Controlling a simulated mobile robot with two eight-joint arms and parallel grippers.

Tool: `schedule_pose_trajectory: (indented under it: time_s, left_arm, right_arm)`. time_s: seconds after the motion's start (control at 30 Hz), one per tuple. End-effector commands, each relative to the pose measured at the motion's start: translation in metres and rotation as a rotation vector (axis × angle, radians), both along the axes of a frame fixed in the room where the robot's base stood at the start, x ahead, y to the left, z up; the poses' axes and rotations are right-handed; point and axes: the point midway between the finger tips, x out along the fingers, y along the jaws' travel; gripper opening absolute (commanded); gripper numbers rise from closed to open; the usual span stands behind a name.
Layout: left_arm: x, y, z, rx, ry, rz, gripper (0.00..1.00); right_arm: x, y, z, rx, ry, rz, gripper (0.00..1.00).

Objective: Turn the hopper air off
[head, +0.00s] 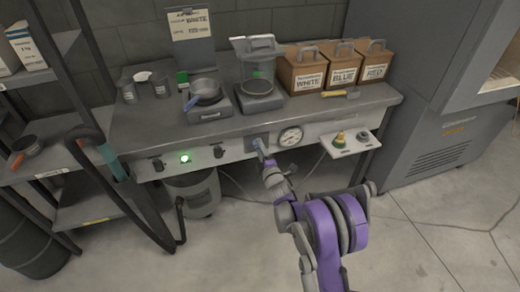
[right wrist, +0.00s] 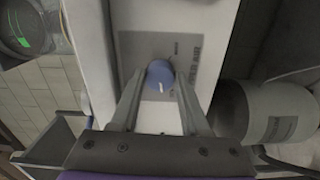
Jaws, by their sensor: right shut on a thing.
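The blue round knob (right wrist: 160,74) with a white pointer mark sits on a grey labelled plate (right wrist: 205,62) on the pale front panel in the right wrist view. The label's small lettering is hard to read. My right gripper (right wrist: 160,85) is shut on the knob, one finger on each side. In the head view my right gripper (head: 260,147) reaches the panel just left of the round gauge (head: 290,137), and it hides the knob. My left gripper is not in view.
On the bench (head: 150,125) are a blue-handled pan (head: 206,90), a clear container (head: 257,58) and several brown labelled boxes (head: 341,66). A small shelf (head: 350,147) juts out right of the gauge. A green lamp (head: 185,158) glows on the panel. A bucket (head: 196,192) stands below.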

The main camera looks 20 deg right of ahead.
Motion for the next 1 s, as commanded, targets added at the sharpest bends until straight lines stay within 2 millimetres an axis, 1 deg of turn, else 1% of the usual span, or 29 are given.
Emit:
schedule_pose_trajectory:
  time_s: [0.2, 0.4, 0.63, 1.0]
  left_arm:
    - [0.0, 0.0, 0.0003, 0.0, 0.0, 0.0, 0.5]
    - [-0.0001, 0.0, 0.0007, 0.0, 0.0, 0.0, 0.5]
    - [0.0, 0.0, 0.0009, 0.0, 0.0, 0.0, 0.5]
    - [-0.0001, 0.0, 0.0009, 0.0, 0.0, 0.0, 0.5]
  right_arm:
    - [-0.0002, 0.0, 0.0003, -0.161, -0.005, 0.0, 0.0]
    - [-0.0001, 0.0001, 0.0005, -0.261, -0.009, 0.0, 0.0]
    - [-0.0001, 0.0002, 0.0005, -0.319, -0.011, 0.0, 0.0]
    - [-0.0001, 0.0002, 0.0005, -0.332, -0.011, 0.0, 0.0]
